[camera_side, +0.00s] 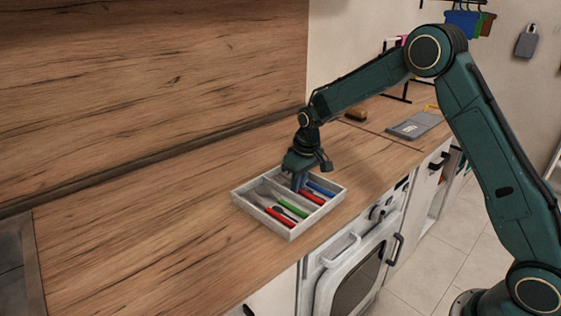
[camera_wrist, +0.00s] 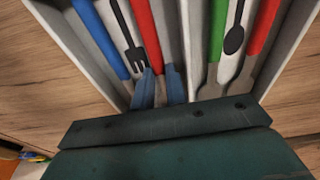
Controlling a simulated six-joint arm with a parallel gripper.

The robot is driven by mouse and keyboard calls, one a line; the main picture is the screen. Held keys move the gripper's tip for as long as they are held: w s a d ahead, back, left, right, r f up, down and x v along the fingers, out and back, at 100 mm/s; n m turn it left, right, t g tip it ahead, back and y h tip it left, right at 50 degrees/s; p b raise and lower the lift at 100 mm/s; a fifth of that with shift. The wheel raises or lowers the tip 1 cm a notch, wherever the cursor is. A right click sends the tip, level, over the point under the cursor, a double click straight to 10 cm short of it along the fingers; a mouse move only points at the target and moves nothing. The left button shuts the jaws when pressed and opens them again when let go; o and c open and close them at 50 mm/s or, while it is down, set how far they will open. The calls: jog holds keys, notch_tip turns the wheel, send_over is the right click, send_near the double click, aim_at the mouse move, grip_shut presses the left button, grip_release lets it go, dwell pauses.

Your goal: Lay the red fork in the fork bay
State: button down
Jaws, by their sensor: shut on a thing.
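The red fork, with a red handle and grey neck, shows in the side view (camera_side: 313,198) and wrist view (camera_wrist: 146,28). My gripper (camera_side: 298,184) is low over the tray, its blue-grey fingertips (camera_wrist: 160,88) shut on the fork's neck. The fork's head is hidden under my gripper. The fork lies along the bay with a dark fork mark (camera_wrist: 128,45), beside a blue-handled piece (camera_wrist: 101,38). It looks low between the bay's walls; I cannot tell whether it touches the floor. The pale cutlery tray (camera_side: 337,204) sits on the wooden counter.
Across a divider, another bay holds a green-handled piece (camera_wrist: 217,28) and a second red-handled piece (camera_wrist: 263,25), with a dark spoon mark (camera_wrist: 236,32) between them. A grey board (camera_side: 415,125) and a small brown object (camera_side: 356,115) lie farther back. The counter left of the tray is clear.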

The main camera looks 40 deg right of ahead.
jog(key=shift+f, duration=0.2)
jog(key=c, duration=1.3)
grip_release()
jog(key=shift+c, duration=0.2)
jog(key=shift+r, duration=0.15)
notch_tip(320, 180, up, 13)
jog(key=s, duration=0.2)
jog(key=shift+r, duration=0.2)
jog(key=shift+s+d, duration=0.1)
jog(key=shift+s, duration=0.05)
